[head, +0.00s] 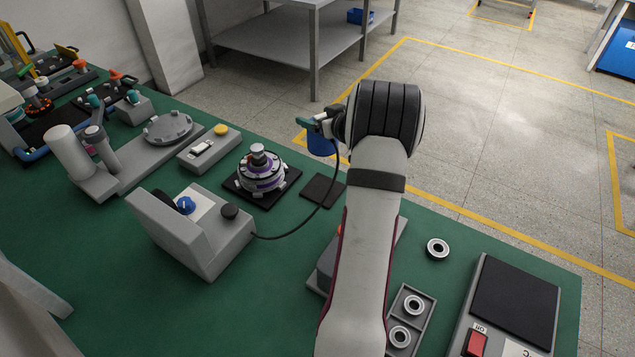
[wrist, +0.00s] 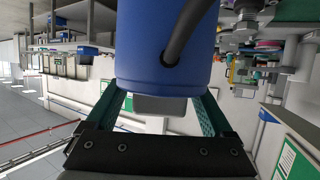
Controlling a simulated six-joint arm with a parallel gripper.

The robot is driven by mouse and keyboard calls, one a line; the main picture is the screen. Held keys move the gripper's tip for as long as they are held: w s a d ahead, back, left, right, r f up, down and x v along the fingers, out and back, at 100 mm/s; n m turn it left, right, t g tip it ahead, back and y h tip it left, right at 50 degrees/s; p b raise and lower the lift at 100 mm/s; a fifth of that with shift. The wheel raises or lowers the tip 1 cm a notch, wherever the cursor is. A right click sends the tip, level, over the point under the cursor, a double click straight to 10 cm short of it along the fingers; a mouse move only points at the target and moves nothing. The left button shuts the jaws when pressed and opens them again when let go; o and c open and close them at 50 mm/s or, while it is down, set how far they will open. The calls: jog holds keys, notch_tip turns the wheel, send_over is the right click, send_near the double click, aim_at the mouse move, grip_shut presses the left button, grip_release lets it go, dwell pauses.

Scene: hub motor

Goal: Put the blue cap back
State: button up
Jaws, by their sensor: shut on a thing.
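The blue cap (head: 321,147) hangs in the air above the far edge of the green bench, with a black cable running from it. My gripper (head: 318,122) is shut on it. In the wrist view the cap (wrist: 165,50) is a large blue cylinder with the cable entering its side. A grey block (wrist: 160,105) below it sits between the fingers of my gripper (wrist: 162,110). A round purple and silver motor hub (head: 262,172) stands on a black square pad, left of the cap and apart from it. An empty dark square pad (head: 323,191) lies right of the hub.
The cable (head: 325,200) droops to a grey control box (head: 195,235) with a blue knob. A loose bearing ring (head: 437,249), a tray with rings (head: 423,325) and a switch unit (head: 510,305) lie right of my arm.

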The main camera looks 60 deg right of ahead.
jog(key=s+a+f+n, duration=0.1)
jog(key=s+f, duration=0.1)
jog(key=s, duration=1)
jog(key=shift+s+f+t+y, duration=0.2)
jog(key=shift+f+t+y, duration=0.1)
jog(key=w+f, duration=0.2)
jog(key=w, duration=0.1)
jog(key=w+f, duration=0.2)
jog(key=w, duration=0.2)
jog(key=w+a+f, duration=0.1)
jog(key=w+f, duration=0.2)
jog(key=w, duration=0.1)
jog(key=shift+w+f, duration=0.1)
jog(key=shift+f, duration=1.9)
jog(key=o, duration=1.4)
jog(key=shift+f, duration=0.1)
